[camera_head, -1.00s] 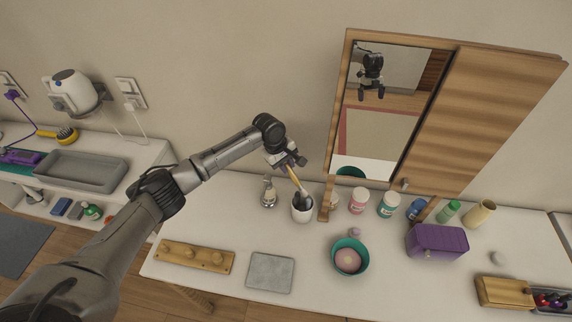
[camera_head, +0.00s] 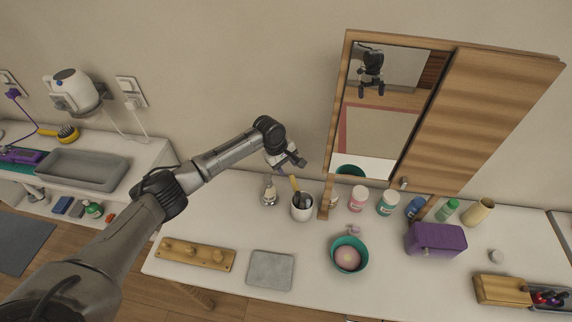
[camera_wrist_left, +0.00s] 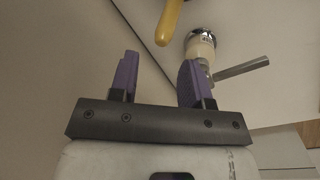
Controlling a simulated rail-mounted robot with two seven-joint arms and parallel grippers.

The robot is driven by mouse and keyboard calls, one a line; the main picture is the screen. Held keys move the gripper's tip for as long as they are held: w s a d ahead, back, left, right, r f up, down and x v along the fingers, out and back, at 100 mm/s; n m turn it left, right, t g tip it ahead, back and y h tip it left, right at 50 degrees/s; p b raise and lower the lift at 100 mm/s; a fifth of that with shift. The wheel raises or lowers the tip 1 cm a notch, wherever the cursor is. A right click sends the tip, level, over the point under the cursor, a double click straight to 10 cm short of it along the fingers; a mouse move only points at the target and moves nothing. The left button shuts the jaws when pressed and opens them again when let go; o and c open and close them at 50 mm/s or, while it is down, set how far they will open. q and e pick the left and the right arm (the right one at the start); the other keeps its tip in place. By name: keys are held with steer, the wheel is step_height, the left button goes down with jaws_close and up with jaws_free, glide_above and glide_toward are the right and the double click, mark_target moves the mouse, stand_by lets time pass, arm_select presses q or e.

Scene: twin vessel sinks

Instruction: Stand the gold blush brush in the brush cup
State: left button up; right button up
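The gold blush brush (camera_head: 295,185) stands in the white brush cup (camera_head: 301,213), its handle rising above the rim and leaning slightly left. Its lower end is hidden in the cup, where something dark also shows. My left gripper (camera_head: 289,163) is just above the handle, open and apart from it. In the left wrist view the two purple fingers (camera_wrist_left: 157,78) are spread with nothing between them. The gold handle (camera_wrist_left: 168,22) shows beyond them at the top. My right gripper is not in view.
A metal-and-cream dispenser-like item (camera_head: 269,192) stands just left of the cup. A wooden post (camera_head: 326,199) stands close on its right, beneath the mirror cabinet (camera_head: 380,110). A teal bowl (camera_head: 349,256) and grey tray (camera_head: 271,270) lie nearer the front.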

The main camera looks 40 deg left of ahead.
arm_select(q)
steer(key=v, duration=1.3)
steer(key=s+d+f+m, duration=1)
steer(key=s+d+f, duration=0.5)
steer(key=d+f, duration=0.3)
steer(key=s+d+m+t+y, duration=0.1)
steer(key=s+m, duration=0.5)
steer(key=s, duration=1.6)
steer(key=shift+s+d+m+y, duration=0.2)
steer(key=shift+d+m+y, duration=0.1)
steer(key=shift+y, duration=0.3)
steer(key=shift+r, duration=0.1)
